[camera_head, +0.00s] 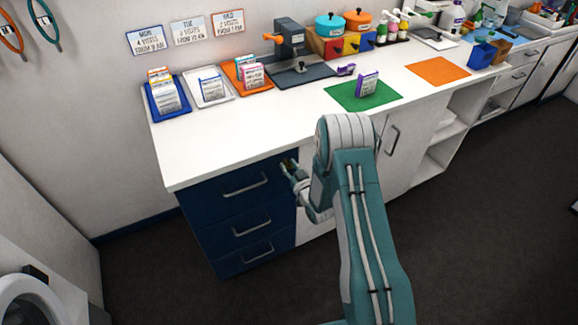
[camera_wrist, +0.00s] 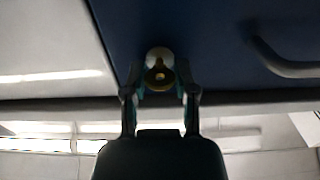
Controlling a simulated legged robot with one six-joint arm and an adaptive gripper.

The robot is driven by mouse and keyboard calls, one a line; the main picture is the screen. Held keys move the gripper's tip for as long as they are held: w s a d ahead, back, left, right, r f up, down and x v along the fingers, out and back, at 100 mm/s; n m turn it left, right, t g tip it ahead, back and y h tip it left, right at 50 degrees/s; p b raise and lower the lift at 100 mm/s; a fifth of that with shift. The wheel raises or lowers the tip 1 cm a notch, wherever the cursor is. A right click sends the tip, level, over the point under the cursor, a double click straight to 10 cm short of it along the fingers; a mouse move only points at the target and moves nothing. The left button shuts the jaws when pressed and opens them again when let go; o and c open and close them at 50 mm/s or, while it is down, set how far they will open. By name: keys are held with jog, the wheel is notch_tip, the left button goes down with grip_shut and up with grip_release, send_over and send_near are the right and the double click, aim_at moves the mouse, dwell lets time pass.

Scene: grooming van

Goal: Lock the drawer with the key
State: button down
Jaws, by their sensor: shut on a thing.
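The blue drawer unit (camera_head: 232,212) stands under the left end of the counter, its drawers looking closed. The top drawer has a grey handle (camera_head: 245,185). My gripper (camera_head: 289,168) is at this drawer's upper right corner. In the wrist view, my gripper (camera_wrist: 161,92) is shut on the brass key (camera_wrist: 158,77), one finger on each side of its head. A pale round lock (camera_wrist: 158,54) sits on the blue drawer front (camera_wrist: 205,40) directly behind the key. The key lines up with the lock and seems to touch it; its shaft is hidden, so I cannot tell its depth.
The white counter (camera_head: 240,128) overhangs close to my gripper. A white cabinet door (camera_head: 400,150) is to the right. A green mat (camera_head: 345,97) with a purple-labelled item, several trays and an orange mat (camera_head: 438,71) lie on top. The floor (camera_head: 150,260) left of the drawers is clear.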

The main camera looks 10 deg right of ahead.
jog(key=m, duration=0.8)
jog(key=shift+w+d+m, duration=0.1)
jog(key=shift+m, duration=0.3)
jog(key=m, duration=0.5)
jog(key=shift+d+f, duration=0.1)
jog(key=shift+f+m, duration=0.1)
jog(key=shift+m, duration=1.9)
jog(key=shift+f, duration=0.1)
jog(key=shift+c, duration=2)
grip_release()
jog(key=shift+d, duration=0.15)
